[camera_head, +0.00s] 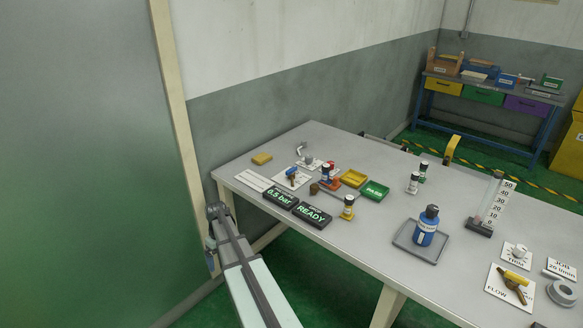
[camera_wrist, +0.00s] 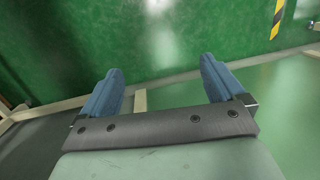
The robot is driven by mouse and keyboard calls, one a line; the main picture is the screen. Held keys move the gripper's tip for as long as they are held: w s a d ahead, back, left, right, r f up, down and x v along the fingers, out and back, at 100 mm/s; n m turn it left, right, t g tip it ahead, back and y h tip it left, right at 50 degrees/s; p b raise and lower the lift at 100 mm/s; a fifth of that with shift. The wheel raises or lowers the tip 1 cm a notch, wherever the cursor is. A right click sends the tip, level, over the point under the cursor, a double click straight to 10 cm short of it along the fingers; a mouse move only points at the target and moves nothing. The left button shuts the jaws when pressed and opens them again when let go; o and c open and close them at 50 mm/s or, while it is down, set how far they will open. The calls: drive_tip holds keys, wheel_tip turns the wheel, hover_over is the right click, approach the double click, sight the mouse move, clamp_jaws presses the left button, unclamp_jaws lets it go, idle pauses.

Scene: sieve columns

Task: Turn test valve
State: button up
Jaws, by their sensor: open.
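Several valve-like parts stand on the grey table, and I cannot tell for sure which one is the test valve. A blue-handled part (camera_head: 291,172) sits on a white plate at the table's left end. A red-and-blue fitting (camera_head: 327,177) stands to its right. A yellow-handled brass valve (camera_head: 515,279) sits on a white plate marked FLOW at the right. In the wrist view my gripper (camera_wrist: 160,82) is open and empty, its two blue fingers apart over green floor. In the head view my arm reaches up beside the table's left edge, clear of the valves.
A 0.5 bar display (camera_head: 280,196) and a READY display (camera_head: 312,214) lie near the table's front edge. A blue bottle (camera_head: 426,226) stands on a grey tray (camera_head: 404,238). A green panel (camera_head: 75,150) fills the left.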

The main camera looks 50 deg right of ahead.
drive_tip(key=w+d+r+t, duration=0.1)
drive_tip(key=w+d+r, duration=0.2)
drive_tip(key=d+r, duration=0.55)
drive_tip(key=w+d+r+t, duration=0.1)
drive_tip(key=w+d+r, duration=0.2)
drive_tip(key=d+r, duration=0.6)
wheel_tip(320, 180, up, 16)
drive_tip(key=f+h, duration=0.1)
drive_tip(key=h, duration=0.1)
hover_over(292, 169)
drive_tip(key=shift+g, duration=0.4)
wheel_tip(292, 169, down, 12)
drive_tip(key=shift+w+f, duration=0.15)
drive_tip(key=shift+f, duration=0.1)
drive_tip(key=shift+c, duration=0.4)
drive_tip(key=c, duration=1)
drive_tip(key=shift+o, duration=0.2)
